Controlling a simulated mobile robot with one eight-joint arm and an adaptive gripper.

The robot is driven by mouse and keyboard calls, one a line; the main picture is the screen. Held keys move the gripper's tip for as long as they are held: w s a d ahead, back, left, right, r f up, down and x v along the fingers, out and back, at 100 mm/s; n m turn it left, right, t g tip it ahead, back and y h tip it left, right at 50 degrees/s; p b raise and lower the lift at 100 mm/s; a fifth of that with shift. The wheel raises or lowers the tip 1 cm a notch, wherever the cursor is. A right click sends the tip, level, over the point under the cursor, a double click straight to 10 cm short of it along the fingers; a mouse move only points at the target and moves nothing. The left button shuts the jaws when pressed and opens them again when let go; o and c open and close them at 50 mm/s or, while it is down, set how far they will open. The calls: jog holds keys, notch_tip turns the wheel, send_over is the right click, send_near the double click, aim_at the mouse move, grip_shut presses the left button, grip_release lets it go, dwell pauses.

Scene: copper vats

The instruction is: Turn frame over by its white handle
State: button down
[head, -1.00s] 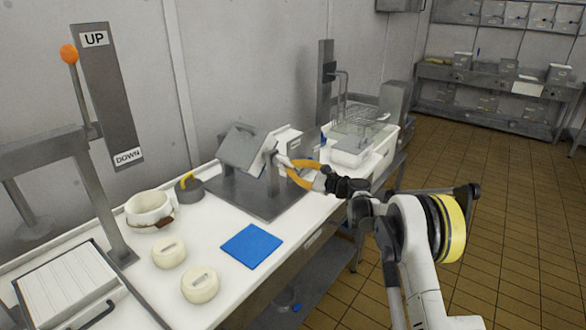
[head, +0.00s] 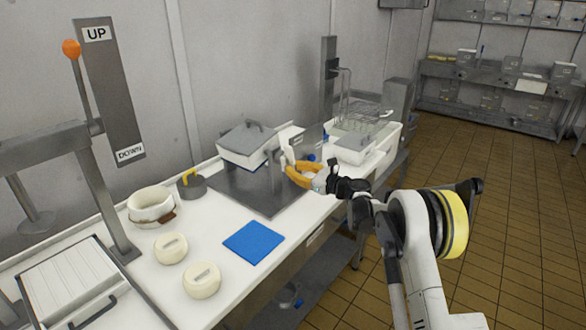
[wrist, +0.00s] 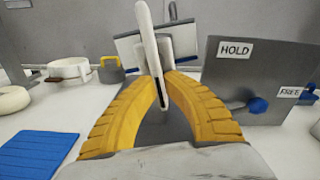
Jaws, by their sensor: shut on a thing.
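The frame (head: 243,150), a pale box with a grey lid-like plate and a bar on top, is held between uprights over a dark grey base plate. It sits slightly tilted in the head view. Part of it shows behind the handle in the wrist view (wrist: 130,48). The white handle (wrist: 149,40) stands nearly upright in the wrist view, its lower end between my yellow fingers. My gripper (wrist: 157,82) is shut on the handle. In the head view my gripper (head: 291,172) is at the frame's right side, and the fingers hide much of the handle.
A grey panel marked HOLD and FREE (wrist: 262,75), with a blue knob (wrist: 257,105), stands close right of my gripper. A blue mat (head: 253,242), cheeses (head: 201,280) and a yellow-handled grey weight (head: 191,186) lie left. A white tub (head: 378,155) stands beyond.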

jog(key=shift+s+a+m, duration=0.2)
jog(key=shift+s+m, duration=0.05)
jog(key=shift+m, duration=1.15)
jog(key=c, duration=1.5)
grip_release()
jog(key=shift+a, duration=0.15)
jog(key=shift+s, duration=0.1)
jog(key=v, duration=1.2)
jog(key=shift+r, duration=0.1)
